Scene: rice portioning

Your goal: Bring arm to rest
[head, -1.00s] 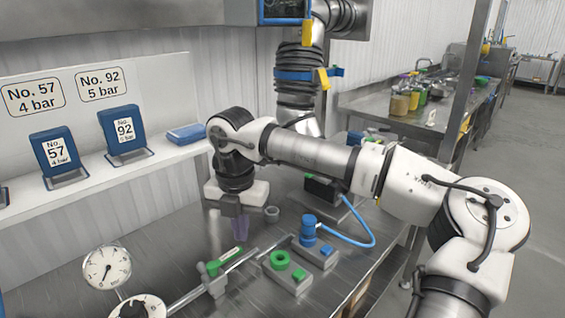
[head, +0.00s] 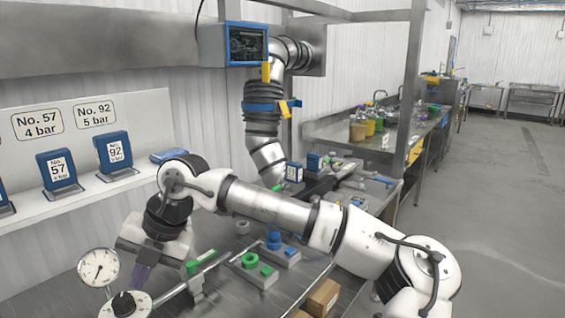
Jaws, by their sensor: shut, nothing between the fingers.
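My arm (head: 265,204) reaches from the lower right across the steel workbench (head: 225,290). Its wrist bends down at the left. My gripper (head: 138,284) hangs tilted at the lower left, just right of the round pressure gauge (head: 98,267). Its purplish fingers are shut with nothing seen between them. The fingertips are close to the gauge and the knob (head: 124,303) in the picture; whether they touch anything I cannot tell.
A valve fixture with a green ring (head: 250,260) and a blue fitting (head: 274,240) stands right of my gripper. Blue-framed cards No. 57 (head: 58,170) and No. 92 (head: 115,152) stand on the shelf behind. Cardboard boxes (head: 322,298) sit at the lower right. Open floor (head: 500,220) lies right.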

